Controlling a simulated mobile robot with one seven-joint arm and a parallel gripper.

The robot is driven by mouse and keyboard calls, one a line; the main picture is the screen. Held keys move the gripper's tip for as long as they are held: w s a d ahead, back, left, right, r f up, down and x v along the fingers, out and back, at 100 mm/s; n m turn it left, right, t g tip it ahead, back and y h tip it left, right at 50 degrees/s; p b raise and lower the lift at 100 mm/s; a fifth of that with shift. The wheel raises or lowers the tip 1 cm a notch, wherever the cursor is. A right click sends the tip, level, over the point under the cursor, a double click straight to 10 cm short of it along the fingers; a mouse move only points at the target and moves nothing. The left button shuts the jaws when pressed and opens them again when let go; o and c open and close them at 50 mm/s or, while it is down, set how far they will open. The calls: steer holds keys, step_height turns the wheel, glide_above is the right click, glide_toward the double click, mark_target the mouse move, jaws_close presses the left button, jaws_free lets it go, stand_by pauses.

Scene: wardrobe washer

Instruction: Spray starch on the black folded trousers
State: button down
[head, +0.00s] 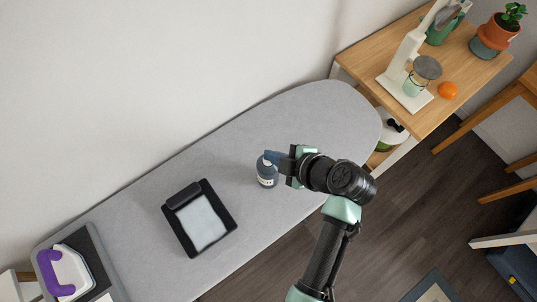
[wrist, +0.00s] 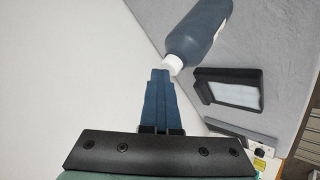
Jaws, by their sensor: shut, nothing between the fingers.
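A dark blue bottle (head: 267,175) with a pale label and white neck stands on the grey ironing board (head: 128,200). In the wrist view the bottle (wrist: 201,30) lies just beyond my fingertips. My gripper (head: 275,157) is over the bottle's top. In the wrist view its blue fingers (wrist: 160,76) are together, tips close to the white neck; I cannot tell whether they touch it. A flat black item (head: 226,208) with a pale panel and a dark roll along one edge lies left of the bottle; it also shows in the wrist view (wrist: 203,90). I cannot make out trouser legs.
A purple-handled iron (head: 47,272) rests at the board's left end. A wooden side table (head: 436,108) at upper right holds a white stand, a jar, an orange and a potted plant. The board between the bottle and its rounded right end is mostly clear.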

steer(key=shift+s+f, duration=0.15)
steer(key=shift+f, duration=0.4)
steer(key=shift+r, duration=0.35)
step_height(320, 180, up, 6)
steer(key=p, duration=0.4)
steer(key=shift+r, duration=0.15)
stand_by(0.8)
